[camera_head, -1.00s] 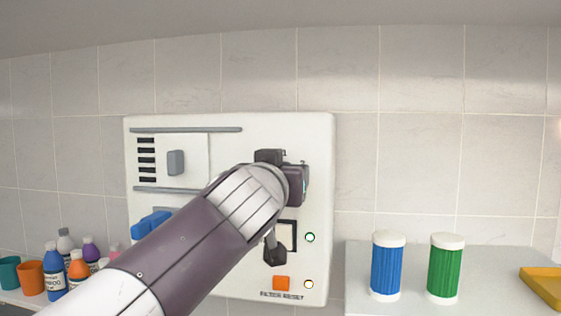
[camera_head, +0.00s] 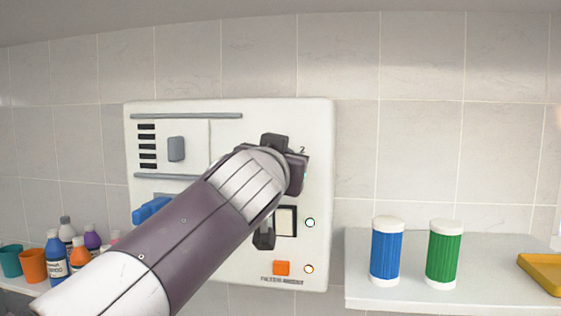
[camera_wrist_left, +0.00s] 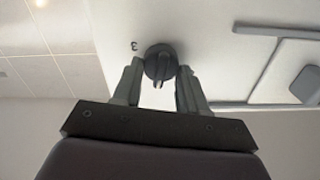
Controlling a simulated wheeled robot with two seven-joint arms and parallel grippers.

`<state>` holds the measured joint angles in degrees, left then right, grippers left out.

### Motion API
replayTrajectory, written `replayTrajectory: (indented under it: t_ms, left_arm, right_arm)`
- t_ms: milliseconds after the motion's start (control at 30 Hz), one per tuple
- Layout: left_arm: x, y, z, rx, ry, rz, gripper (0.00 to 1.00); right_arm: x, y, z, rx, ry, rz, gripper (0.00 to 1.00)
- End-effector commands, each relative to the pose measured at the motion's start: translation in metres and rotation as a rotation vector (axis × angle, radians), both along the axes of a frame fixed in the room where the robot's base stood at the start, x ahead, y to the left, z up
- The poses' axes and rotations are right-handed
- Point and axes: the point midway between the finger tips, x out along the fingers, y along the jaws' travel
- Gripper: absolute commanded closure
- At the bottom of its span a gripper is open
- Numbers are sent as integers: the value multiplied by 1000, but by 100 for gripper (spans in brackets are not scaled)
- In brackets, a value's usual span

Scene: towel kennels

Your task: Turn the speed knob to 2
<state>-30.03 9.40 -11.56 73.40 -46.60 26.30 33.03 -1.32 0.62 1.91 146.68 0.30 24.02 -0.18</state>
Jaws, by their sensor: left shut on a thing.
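The dark round speed knob (camera_wrist_left: 160,62) is on the white panel (camera_head: 225,130); in the head view my left arm and gripper hide it. My left gripper (camera_wrist_left: 160,72) has one finger on each side of the knob and is shut on it. In the head view the same gripper (camera_head: 285,165) is tilted against the panel's upper right. A printed 2 (camera_head: 303,150) shows just above it, and a printed 3 (camera_wrist_left: 134,45) shows beside the knob in the wrist view. I cannot read the knob's setting. My right gripper is not in view.
Bottles and cups stand lower left. A blue canister (camera_head: 387,252) and green canister (camera_head: 444,255) stand on the right shelf.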

Motion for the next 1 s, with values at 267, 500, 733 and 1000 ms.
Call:
replayTrajectory:
  t_ms: [267, 500, 733, 1000]
  left_arm:
    - [0, -2, -1, 245, -49, -1, 88]
    - [0, -3, -2, 465, -90, 0, 88]
    - [-1, -3, -2, 644, -127, 1, 88]
    - [0, -4, -3, 782, -154, 0, 88]
  right_arm:
    - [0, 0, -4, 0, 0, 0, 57]
    - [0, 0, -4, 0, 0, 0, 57]
    - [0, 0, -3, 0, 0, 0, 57]
    - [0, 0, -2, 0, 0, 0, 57]
